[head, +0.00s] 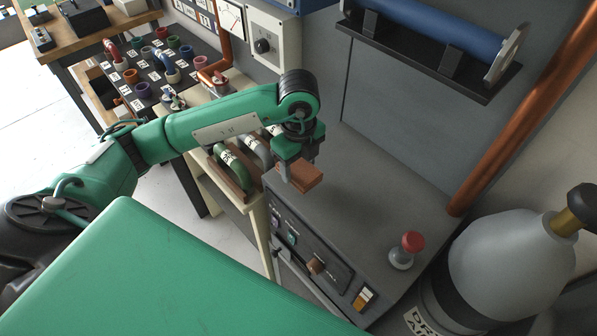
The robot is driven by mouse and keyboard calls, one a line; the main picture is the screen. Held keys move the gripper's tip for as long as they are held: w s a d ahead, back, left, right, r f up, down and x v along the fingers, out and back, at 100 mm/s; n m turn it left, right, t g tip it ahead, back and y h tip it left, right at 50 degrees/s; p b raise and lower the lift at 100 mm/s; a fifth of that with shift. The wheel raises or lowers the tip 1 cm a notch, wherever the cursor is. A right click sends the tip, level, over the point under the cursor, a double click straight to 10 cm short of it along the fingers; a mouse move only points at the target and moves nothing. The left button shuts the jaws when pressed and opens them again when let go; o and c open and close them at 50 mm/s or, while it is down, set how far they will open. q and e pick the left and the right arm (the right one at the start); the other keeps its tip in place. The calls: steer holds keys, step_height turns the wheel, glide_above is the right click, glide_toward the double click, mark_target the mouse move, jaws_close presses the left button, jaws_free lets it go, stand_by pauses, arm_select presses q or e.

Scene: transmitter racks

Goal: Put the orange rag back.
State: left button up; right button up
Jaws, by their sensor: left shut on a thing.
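The orange rag (307,175), a small brown-orange folded block, is held in my left gripper (297,178). The left gripper points down and is shut on the rag. It is over the left part of the grey cabinet top (365,205). I cannot tell whether the rag touches the cabinet top or hangs just above it. The gripper hides part of the rag. My right gripper is not in view.
A red-capped knob (411,242) stands on the cabinet's front right corner. A grey gas cylinder (505,262) and a copper pipe (520,110) are at right. The cabinet top's middle is clear.

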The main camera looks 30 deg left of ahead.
mark_target(299, 167)
arm_select(q)
step_height(299, 167, down, 4)
steer(key=shift+r+p, duration=0.2)
steer(key=shift+p, duration=0.2)
steer(key=shift+f, duration=0.2)
steer(key=shift+f, duration=0.1)
steer(key=o, duration=0.4)
steer(key=shift+f, duration=0.1)
steer(key=o, duration=0.5)
